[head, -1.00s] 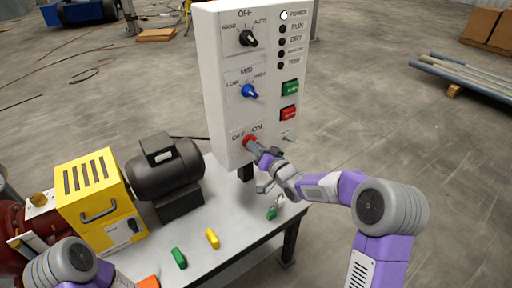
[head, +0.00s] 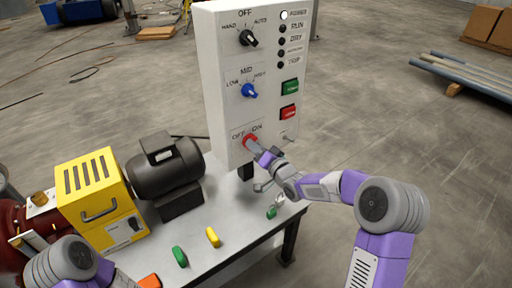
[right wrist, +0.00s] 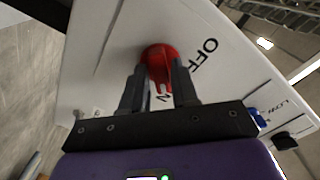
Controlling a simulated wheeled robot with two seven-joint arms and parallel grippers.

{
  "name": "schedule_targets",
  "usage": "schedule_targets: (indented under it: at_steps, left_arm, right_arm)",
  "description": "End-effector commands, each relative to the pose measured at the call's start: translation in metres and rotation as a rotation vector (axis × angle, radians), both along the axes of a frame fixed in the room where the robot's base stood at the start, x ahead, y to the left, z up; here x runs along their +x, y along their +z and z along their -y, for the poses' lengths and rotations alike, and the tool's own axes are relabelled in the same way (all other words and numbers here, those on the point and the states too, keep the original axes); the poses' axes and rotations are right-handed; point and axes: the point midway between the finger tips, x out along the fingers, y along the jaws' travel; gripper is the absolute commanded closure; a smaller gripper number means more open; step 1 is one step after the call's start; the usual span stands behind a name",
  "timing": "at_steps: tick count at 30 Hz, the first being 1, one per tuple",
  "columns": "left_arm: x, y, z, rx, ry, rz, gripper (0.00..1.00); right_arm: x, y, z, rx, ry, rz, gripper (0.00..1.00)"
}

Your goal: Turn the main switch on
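The main switch is a red knob (head: 249,140) low on the front of the white control panel (head: 222,100), below the printed words OFF and ON. In the right wrist view the red knob (right wrist: 158,62) sits between my two dark fingers, which close on it from both sides. My right gripper (head: 256,149) reaches it from the lower right. The fingers hide part of the knob and most of the ON label, so its exact angle is hard to read. The top lamp (head: 284,15), labelled POWER, looks white. My left gripper is out of view.
The panel also carries a black selector (head: 248,38), a blue selector (head: 249,91), a green button (head: 290,88) and a red button (head: 289,113). A dark motor (head: 165,170) and a yellow box (head: 98,190) stand left on the table (head: 215,260).

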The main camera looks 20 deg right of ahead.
Motion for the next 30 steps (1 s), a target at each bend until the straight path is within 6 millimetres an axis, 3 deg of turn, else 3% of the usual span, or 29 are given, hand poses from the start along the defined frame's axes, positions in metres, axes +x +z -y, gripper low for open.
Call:
schedule_targets:
  at_steps: [3, 13, 24, 30]
  left_arm:
    - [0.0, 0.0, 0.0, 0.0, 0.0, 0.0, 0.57]
    - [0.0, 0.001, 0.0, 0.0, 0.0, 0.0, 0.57]
    - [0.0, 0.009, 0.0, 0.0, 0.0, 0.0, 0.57]
    - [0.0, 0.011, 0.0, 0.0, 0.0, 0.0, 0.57]
  right_arm:
    - [0.0, 0.0, 0.0, 0.0, 0.0, 0.002, 0.55]
    - [-0.004, 0.001, 0.002, -0.002, -0.001, 0.002, 0.55]
    - [-0.055, 0.002, 0.021, -0.002, -0.003, 0.001, 0.55]
    - [-0.07, 0.001, 0.026, -0.001, -0.001, 0.002, 0.55]
